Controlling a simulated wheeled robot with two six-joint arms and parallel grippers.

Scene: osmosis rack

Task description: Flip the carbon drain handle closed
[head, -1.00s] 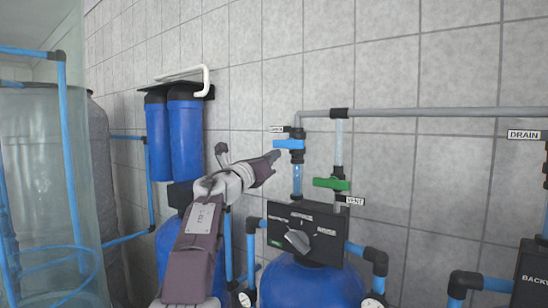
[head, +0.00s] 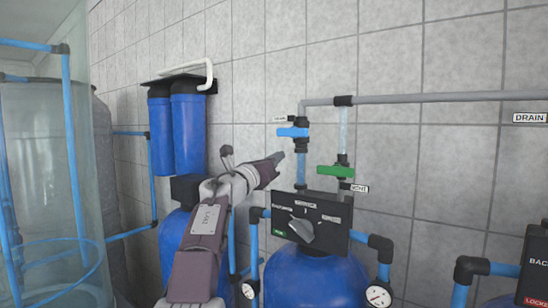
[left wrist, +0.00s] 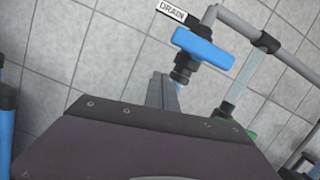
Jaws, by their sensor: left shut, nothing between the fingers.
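In the left wrist view the same blue handle (left wrist: 203,48) shows at upper centre, beside a tag reading DRAIN (left wrist: 172,12). My left gripper (head: 279,157) is shut and empty, just below the handle's left end in the head view. In the left wrist view its fingers (left wrist: 160,92) point up, left of the pipe below the handle; I see no clear contact. My right gripper is out of view.
A green valve handle (head: 335,171) sits on the parallel pipe to the right. Below is a black control head (head: 321,222) with a grey knob on the blue tank (head: 315,285). A grey pipe (head: 430,98) runs right along the tiled wall. Blue filters (head: 189,132) hang left.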

